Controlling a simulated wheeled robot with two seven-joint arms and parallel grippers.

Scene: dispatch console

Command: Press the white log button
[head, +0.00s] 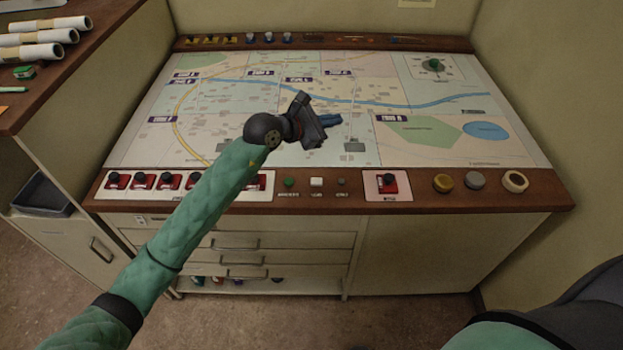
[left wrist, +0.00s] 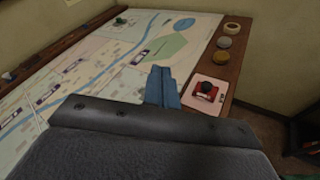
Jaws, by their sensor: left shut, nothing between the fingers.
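My left gripper (head: 332,119) is shut and empty. It is over the map, behind the white button and a little to its right in the head view, and apart from it. Its blue fingers (left wrist: 163,87) also show in the left wrist view, where the white button is not visible. My right gripper is not in view; part of my right arm shows at the lower right of the head view.
Red switches with black knobs (head: 115,180) line the left of the strip. Paper rolls (head: 40,38) lie on the left cabinet. The map (head: 420,95) is flat and mostly clear.

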